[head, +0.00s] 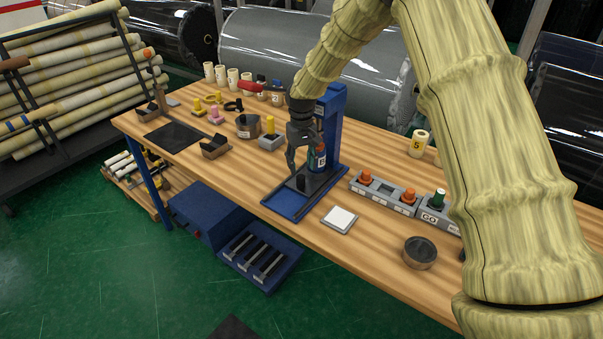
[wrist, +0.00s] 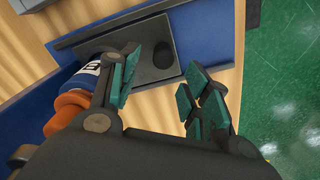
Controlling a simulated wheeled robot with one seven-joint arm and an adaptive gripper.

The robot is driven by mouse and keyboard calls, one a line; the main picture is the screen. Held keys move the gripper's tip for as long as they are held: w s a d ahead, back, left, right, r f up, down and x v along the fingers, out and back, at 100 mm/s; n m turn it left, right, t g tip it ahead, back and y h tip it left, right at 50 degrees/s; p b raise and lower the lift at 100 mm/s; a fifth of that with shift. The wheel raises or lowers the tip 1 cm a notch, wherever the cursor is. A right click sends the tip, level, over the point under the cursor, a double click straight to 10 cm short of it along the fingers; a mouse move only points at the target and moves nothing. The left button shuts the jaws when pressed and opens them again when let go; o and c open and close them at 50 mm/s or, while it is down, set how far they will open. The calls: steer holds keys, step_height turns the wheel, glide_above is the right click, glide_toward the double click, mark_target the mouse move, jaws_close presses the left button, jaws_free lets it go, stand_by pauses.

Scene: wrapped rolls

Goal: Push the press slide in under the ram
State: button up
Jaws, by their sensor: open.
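The blue press (head: 331,115) stands on the bench with its column upright and its base reaching toward the bench's front edge. The dark press slide (head: 318,184) lies on that base and sticks out in front of the column; it also shows in the wrist view (wrist: 125,40). A black knob (head: 301,183) rises from the slide, also in the wrist view (wrist: 163,54). The ram is hidden.
A white square pad (head: 339,219) and a round dark dish (head: 419,252) lie to the right. A grey holder (head: 384,192) with orange knobs stands behind them. Several small parts crowd the left bench. The green floor (head: 130,270) lies beyond the front edge.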

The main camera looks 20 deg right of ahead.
steer(key=shift+r, duration=2.6)
